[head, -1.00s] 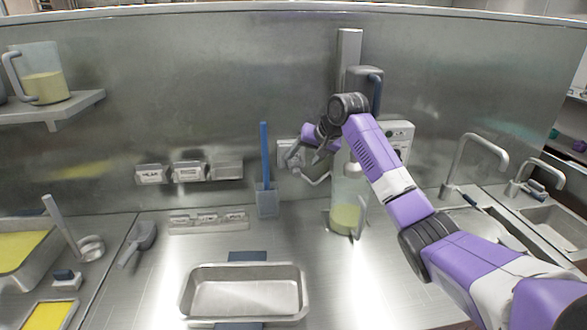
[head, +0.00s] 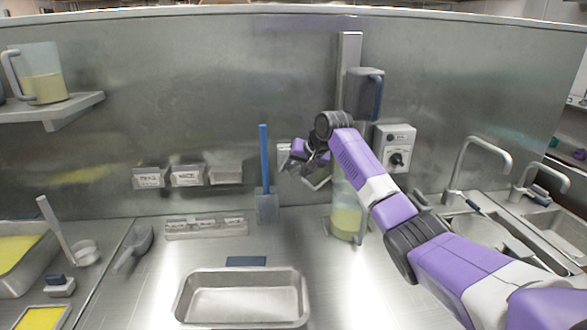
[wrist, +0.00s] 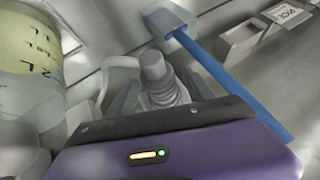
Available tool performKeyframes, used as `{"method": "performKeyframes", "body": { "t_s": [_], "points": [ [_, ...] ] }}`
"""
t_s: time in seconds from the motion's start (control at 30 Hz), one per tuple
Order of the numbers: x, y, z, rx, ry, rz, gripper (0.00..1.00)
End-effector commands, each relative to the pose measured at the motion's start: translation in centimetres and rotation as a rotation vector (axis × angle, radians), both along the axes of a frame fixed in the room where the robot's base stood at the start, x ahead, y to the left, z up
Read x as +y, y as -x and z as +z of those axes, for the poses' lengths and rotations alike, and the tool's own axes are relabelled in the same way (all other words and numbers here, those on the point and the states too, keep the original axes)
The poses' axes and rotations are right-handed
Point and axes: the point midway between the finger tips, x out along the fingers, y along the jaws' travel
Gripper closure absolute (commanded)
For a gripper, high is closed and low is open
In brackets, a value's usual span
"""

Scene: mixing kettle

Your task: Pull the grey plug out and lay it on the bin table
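The grey plug (wrist: 155,72) shows in the middle of the wrist view as a short round end with a ribbed body, just beyond my gripper's dark front edge. A pale cord loops to its left. My gripper (head: 301,167) is up by the white wall socket (head: 283,154) in the head view and hides most of the plug there. In the wrist view grey finger parts lie on both sides of the ribbed body. Whether they touch it I cannot tell. I cannot make out the bin table for certain.
The clear mixing jug (head: 346,210) with yellow content stands below and right of my gripper. A blue-handled scraper (head: 264,160) stands upright to the left. A steel tray (head: 243,300) lies on the counter in front. Labelled wall holders (head: 187,176) are further left.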

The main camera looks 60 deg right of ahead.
Motion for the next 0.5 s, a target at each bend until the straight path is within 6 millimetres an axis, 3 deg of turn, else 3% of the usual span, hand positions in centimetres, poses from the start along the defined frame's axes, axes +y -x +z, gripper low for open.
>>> {"method": "performKeyframes", "body": {
  "t_s": [0.03,0.3,0.5],
  "points": [
    [0.01,0.0,-0.01,0.0,0.0,0.0,0.51],
    [0.02,0.02,-0.02,0.001,-0.001,0.0,1.0],
    [0.35,0.23,0.13,0.001,-0.003,0.001,1.0]
  ]
}}
